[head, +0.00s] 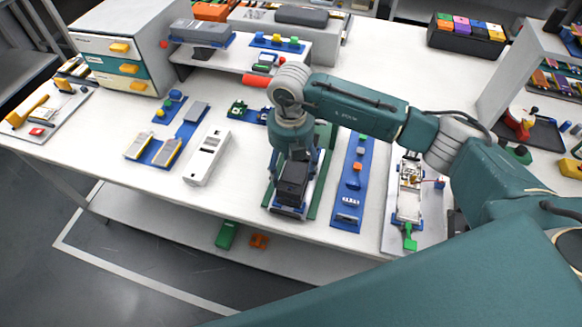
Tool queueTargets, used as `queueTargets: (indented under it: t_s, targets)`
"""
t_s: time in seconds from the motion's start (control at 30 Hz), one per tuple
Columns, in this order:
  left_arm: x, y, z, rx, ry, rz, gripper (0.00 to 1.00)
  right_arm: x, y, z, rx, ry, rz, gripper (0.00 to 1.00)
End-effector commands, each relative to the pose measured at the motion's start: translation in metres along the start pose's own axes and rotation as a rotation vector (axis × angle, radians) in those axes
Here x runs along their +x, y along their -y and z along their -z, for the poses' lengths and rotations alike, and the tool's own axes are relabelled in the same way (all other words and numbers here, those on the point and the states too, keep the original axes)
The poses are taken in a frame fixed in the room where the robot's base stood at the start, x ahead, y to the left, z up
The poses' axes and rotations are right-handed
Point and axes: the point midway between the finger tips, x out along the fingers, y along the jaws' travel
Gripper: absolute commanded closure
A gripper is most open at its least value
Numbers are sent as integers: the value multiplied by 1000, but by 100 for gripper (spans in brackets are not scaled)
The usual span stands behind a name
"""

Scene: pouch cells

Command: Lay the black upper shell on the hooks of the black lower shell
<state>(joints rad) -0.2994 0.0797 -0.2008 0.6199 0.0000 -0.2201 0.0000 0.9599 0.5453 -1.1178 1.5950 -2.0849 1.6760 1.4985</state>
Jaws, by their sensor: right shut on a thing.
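My right gripper (295,162) points down over the green mat in the middle of the table. It is shut on the black upper shell (292,188), a dark block-like piece just below and in front of the fingers. The shell is over a grey holder with blue corners (288,211) on the mat. The black lower shell and its hooks cannot be told apart from the dark piece, and my gripper covers part of the spot. I cannot tell whether the two shells touch. My left gripper is not in view.
Left of the mat lie a white long case (208,155) and a blue tray (157,152) with cells. Right of it are a blue strip tray (350,190) and a white board with a fixture (427,228). A drawer cabinet (120,42) stands at the back left.

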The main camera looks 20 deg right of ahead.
Motion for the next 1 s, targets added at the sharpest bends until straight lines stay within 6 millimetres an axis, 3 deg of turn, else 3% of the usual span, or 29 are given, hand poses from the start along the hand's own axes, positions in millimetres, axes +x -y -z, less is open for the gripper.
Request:
queueTargets:
  t_s: [0.97, 1.0]
  targets:
    - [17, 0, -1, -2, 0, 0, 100, 22, 0, 0, 0, 0, -1, 57]
    - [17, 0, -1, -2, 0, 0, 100, 21, 0, 0, 0, 0, -1, 27]
